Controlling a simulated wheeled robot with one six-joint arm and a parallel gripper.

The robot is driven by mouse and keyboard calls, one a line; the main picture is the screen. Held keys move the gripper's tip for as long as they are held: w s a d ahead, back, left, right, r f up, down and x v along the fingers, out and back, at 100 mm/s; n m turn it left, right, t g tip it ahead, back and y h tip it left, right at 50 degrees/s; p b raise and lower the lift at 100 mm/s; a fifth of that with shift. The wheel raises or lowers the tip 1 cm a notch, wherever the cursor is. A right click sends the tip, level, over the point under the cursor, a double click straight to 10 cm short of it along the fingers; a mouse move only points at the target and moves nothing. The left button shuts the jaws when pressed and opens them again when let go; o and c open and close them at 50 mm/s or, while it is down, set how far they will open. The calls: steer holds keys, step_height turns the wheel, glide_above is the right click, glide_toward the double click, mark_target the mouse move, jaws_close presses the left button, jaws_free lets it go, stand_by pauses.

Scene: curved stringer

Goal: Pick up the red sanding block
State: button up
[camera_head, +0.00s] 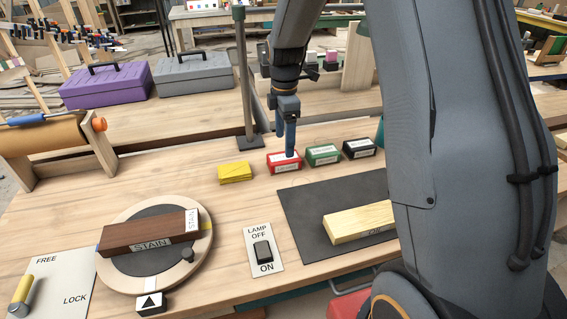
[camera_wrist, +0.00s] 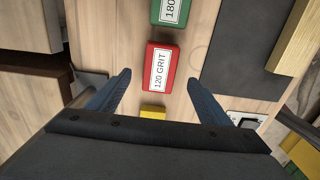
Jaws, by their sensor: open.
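The red sanding block (camera_head: 284,163) lies on the wooden bench, left of a green block (camera_head: 323,154) and a black block (camera_head: 359,148). In the wrist view the red block (camera_wrist: 160,68) bears a white label reading "120 GRIT". My gripper (camera_head: 285,146) is over the red block in the head view. In the wrist view my gripper (camera_wrist: 158,80) is open and empty, its blue fingers on either side of the red block's near end. Whether the fingertips are down at its height cannot be told.
A yellow block (camera_head: 235,172) lies left of the red block. A dark mat (camera_head: 293,205) carrying a pale wooden bar (camera_head: 358,222) lies to the front right. A post (camera_head: 244,80) stands behind. A round turntable (camera_head: 205,258) holds a brown block marked "STAIN".

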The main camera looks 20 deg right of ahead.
mark_target(284, 157)
steer(key=shift+a+f+p, duration=0.1)
steer(key=shift+f+p, duration=1)
steer(key=shift+f, duration=2.65)
steer(key=c, duration=1.3)
steer(key=shift+c, duration=0.2)
steer(key=shift+r, duration=0.15)
step_height(284, 157, up, 10)
steer(key=shift+f+b, duration=0.1)
steer(key=shift+b, duration=1)
steer(key=o, duration=0.7)
steer(key=c, duration=0.4)
